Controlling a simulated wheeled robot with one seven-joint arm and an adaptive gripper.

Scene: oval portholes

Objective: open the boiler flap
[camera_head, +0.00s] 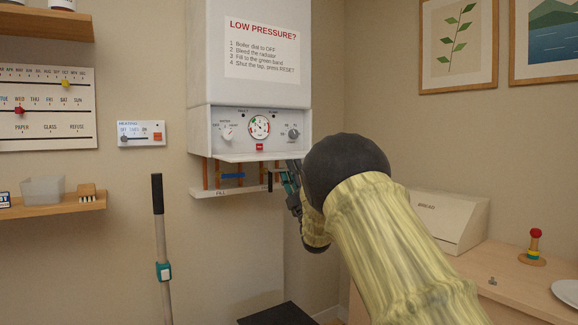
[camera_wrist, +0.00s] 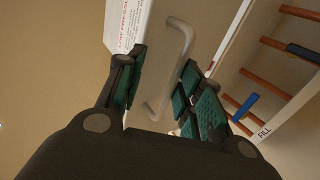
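The white boiler (camera_head: 250,90) hangs on the wall. Its flap (camera_head: 245,157) shows in the head view as a thin white slab, lowered to about level and sticking out below the exposed dial panel. In the wrist view, a pale bar handle (camera_wrist: 184,40) on the shaded flap face (camera_wrist: 207,30) runs between my fingers. My gripper (camera_head: 290,181) is below the flap's right end, partly hidden by my arm. In the wrist view, my gripper (camera_wrist: 160,85) is open around the handle, with gaps showing beside the bar; contact cannot be told.
Copper pipes with a blue tap lever (camera_head: 232,176) and a white FILL rail (camera_head: 225,192) sit under the boiler, close to my gripper. A broom-like pole (camera_head: 160,240) stands at left. A counter (camera_head: 500,285) with a bread bin (camera_head: 440,218) is at right.

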